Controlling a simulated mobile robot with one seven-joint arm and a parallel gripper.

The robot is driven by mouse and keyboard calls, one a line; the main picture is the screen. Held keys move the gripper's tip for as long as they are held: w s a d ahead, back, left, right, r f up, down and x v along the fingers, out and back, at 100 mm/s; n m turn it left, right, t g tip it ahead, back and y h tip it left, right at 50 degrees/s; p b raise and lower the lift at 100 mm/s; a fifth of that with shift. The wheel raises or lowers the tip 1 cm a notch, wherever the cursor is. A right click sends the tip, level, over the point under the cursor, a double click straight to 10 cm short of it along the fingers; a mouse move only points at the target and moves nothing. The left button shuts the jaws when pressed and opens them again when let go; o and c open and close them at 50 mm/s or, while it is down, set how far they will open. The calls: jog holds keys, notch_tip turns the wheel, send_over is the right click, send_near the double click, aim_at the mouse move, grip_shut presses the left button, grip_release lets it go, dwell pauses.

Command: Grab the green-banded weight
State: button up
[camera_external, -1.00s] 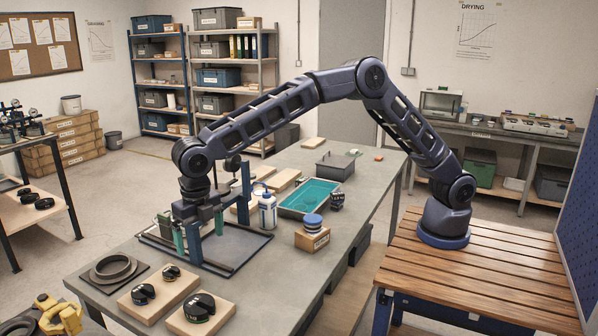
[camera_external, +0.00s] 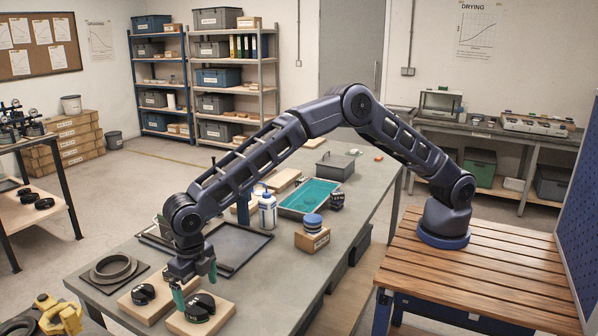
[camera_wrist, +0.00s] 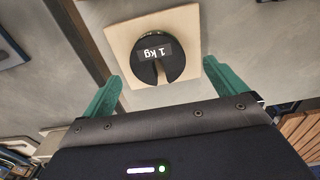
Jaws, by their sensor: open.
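A black slotted weight (camera_external: 200,307) sits on a pale wooden block (camera_external: 218,317) at the front of the bench. In the wrist view, the black weight (camera_wrist: 160,62) reads "1 kg", has a slot and shows a thin greenish strip along its far edge. My gripper (camera_external: 195,284) is open and empty, close above and behind this weight. In the wrist view, its green fingers (camera_wrist: 162,74) are spread to either side of the weight, apart from it. Another black weight (camera_external: 143,294) sits on a second block to the left; a small one behind it is now mostly hidden.
A dark ring on a plate (camera_external: 114,268) lies left of the blocks. A black-rimmed tray (camera_external: 238,246), a white bottle (camera_external: 267,211), a teal tray (camera_external: 305,196) and a blue-topped item on a wooden block (camera_external: 312,236) stand farther back.

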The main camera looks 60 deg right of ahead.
aim_at(197, 302)
jog(key=f, duration=0.4)
jog(key=shift+w+a+f, duration=0.1)
jog(key=shift+a+f, duration=0.1)
jog(key=shift+f, duration=0.2)
jog(key=c, duration=1.6)
jog(key=shift+r, duration=0.1)
jog(key=shift+c, duration=1.2)
